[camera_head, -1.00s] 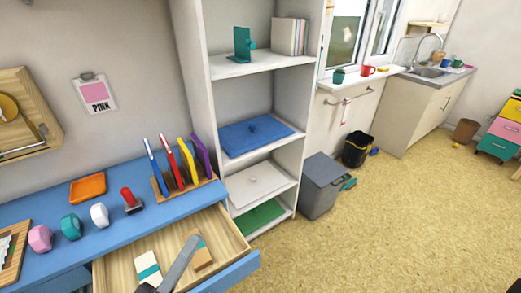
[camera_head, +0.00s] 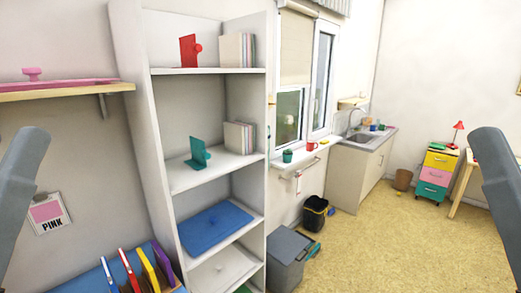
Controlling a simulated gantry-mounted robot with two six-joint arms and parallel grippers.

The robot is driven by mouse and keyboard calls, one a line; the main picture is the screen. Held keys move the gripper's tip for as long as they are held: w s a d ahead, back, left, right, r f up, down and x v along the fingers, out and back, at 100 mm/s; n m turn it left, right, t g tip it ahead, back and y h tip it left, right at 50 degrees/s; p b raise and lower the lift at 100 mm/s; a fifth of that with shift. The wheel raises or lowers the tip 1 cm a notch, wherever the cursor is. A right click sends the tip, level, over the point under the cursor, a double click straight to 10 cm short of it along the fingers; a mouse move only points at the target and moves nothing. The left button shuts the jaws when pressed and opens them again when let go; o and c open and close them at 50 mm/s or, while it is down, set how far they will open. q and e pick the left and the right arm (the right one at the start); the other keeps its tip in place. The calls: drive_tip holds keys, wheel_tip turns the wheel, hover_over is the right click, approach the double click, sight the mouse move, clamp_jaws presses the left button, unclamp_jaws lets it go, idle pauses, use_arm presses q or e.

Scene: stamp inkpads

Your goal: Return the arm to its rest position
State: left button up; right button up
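A grey link of my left arm stands at the left edge of the head view, and a grey link of my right arm at the right edge. Neither gripper shows, so I cannot see whether they are open or hold anything. The blue desk (camera_head: 75,287) shows only as a strip at the bottom left, with blue, red, yellow and purple upright folders (camera_head: 147,270) on it.
A tall white shelf unit (camera_head: 140,130) stands left of centre, with red and teal bookends, books and a blue pad. A pink item lies on a wall shelf (camera_head: 55,93). A grey bin (camera_head: 290,258) stands right of the unit.

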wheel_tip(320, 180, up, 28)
drive_tip(key=p, duration=2.5)
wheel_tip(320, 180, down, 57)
drive_tip(key=b, duration=5.7)
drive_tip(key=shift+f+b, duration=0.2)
drive_tip(key=shift+b, duration=0.15)
